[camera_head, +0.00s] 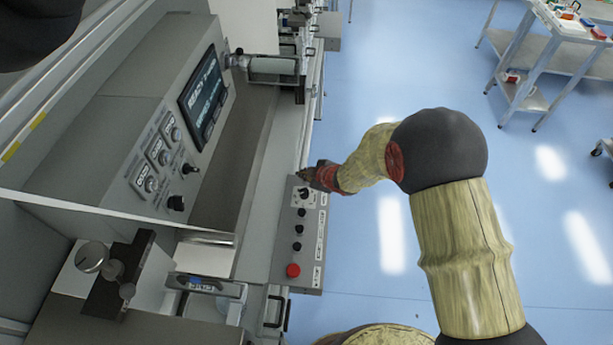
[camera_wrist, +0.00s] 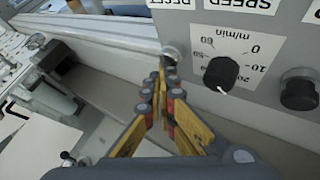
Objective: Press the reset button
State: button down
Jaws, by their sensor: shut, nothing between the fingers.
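The control panel (camera_head: 285,235) is a grey strip with a column of controls on the machine's front edge. In the wrist view, a RESET label (camera_wrist: 172,4) shows upside down and cut off at the top edge. Below it is a small round grey button (camera_wrist: 171,52), partly behind my fingertips. My gripper (camera_wrist: 163,64) is shut and empty, its tips at or very near this button; contact cannot be told. In the head view, my gripper (camera_head: 306,174) is at the panel's far end and the grey button cannot be made out.
A black speed knob (camera_wrist: 221,74) and another black control (camera_wrist: 299,92) sit beside the fingertips. A red button (camera_head: 293,270) is at the panel's near end. A screen (camera_head: 203,97) stands to the left. Blue floor is open to the right, with a trolley (camera_head: 555,55) farther back.

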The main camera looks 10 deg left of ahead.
jog(key=shift+r, duration=0.1)
jog(key=shift+r+p, duration=0.8)
jog(key=shift+r, duration=0.05)
jog(key=shift+r, duration=0.1)
notch_tip(320, 180, up, 5)
jog(key=p, duration=0.4)
dwell(0.5)
